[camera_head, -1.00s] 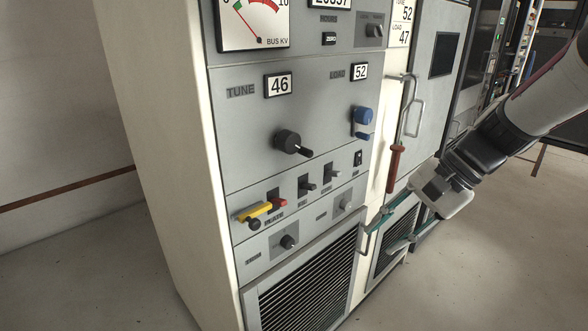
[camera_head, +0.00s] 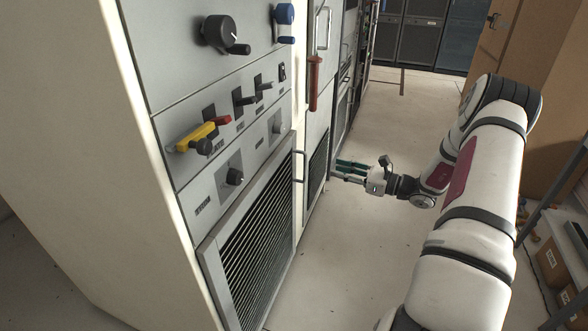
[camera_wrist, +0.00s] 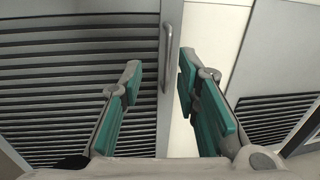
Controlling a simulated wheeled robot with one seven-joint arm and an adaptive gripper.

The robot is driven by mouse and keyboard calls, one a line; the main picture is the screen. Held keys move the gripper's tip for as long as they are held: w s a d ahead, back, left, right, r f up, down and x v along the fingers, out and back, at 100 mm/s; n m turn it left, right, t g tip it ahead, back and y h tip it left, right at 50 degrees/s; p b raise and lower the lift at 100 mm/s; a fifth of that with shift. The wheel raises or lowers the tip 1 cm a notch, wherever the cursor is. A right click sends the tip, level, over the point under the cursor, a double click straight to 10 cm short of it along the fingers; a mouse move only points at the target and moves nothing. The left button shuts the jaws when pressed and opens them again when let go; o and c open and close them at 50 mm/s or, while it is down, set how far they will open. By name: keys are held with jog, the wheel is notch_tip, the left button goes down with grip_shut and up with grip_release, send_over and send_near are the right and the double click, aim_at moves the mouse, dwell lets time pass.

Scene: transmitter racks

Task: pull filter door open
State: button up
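The filter door (camera_head: 262,253) is a grey panel with dark horizontal louvres low on the near cabinet, and it looks shut. Its upright metal bar handle (camera_head: 299,166) is at the door's right edge. In the wrist view, the louvred door (camera_wrist: 85,70) fills the left side and the handle (camera_wrist: 168,58) stands near the middle. My gripper (camera_head: 341,170) points left toward the cabinet front. In the wrist view my gripper (camera_wrist: 160,80) is open and empty, with teal-padded fingers spread to either side of the handle's line. The gap in depth to the handle is hard to tell.
Above the door are a yellow-and-red lever (camera_head: 203,133), black knobs and a blue knob (camera_head: 285,14). A red-gripped handle (camera_head: 313,83) hangs on the neighbouring cabinet. Another louvred panel (camera_wrist: 272,115) lies to the right. Shelving with boxes (camera_head: 555,265) stands at right. The aisle floor (camera_head: 345,245) is clear.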

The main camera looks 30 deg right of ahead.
jog(key=shift+m+t+h, duration=0.3)
jog(key=shift+m, duration=0.1)
jog(key=b+x, duration=0.1)
jog(key=x, duration=0.3)
jog(key=f+b+x, duration=0.1)
jog(key=x, duration=0.3)
jog(key=b+x, duration=0.1)
jog(key=x, duration=0.4)
jog(key=shift+w+d+f, duration=0.2)
jog(key=shift+w+d, duration=0.1)
jog(key=shift+d, duration=0.05)
grip_shut()
